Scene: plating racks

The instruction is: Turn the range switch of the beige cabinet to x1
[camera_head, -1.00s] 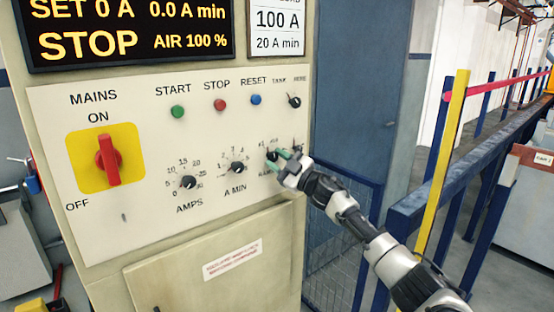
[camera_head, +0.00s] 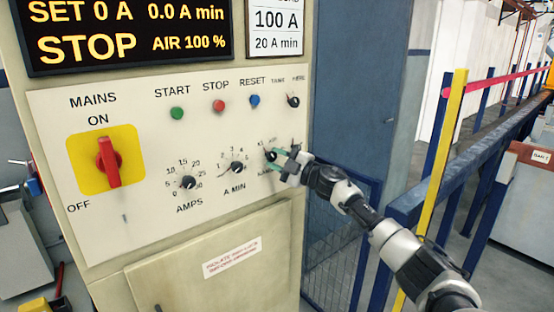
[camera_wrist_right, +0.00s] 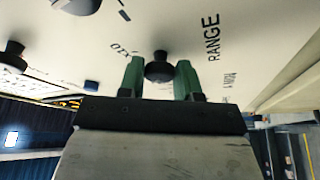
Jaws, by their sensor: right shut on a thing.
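The beige cabinet (camera_head: 60,283) fills the left and middle of the head view, with a white panel of buttons and knobs. The range switch (camera_head: 270,156) is a small black knob at the lower right of this panel. My right gripper (camera_head: 279,158) has green fingertips and is shut on it. In the right wrist view the black knob (camera_wrist_right: 158,68) sits between the two green fingers (camera_wrist_right: 159,78). The printed words "RANGE" and "x10" show beside it. The knob's pointer is too hidden to tell which mark it faces. My left gripper is not in view.
Left of the range switch are the A MIN knob (camera_head: 237,167) and AMPS knob (camera_head: 188,182). The TANK selector (camera_head: 293,101) is above. The red MAINS handle (camera_head: 108,161) is at far left. A blue rail (camera_head: 415,205) with a yellow post (camera_head: 446,150) stands at the right.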

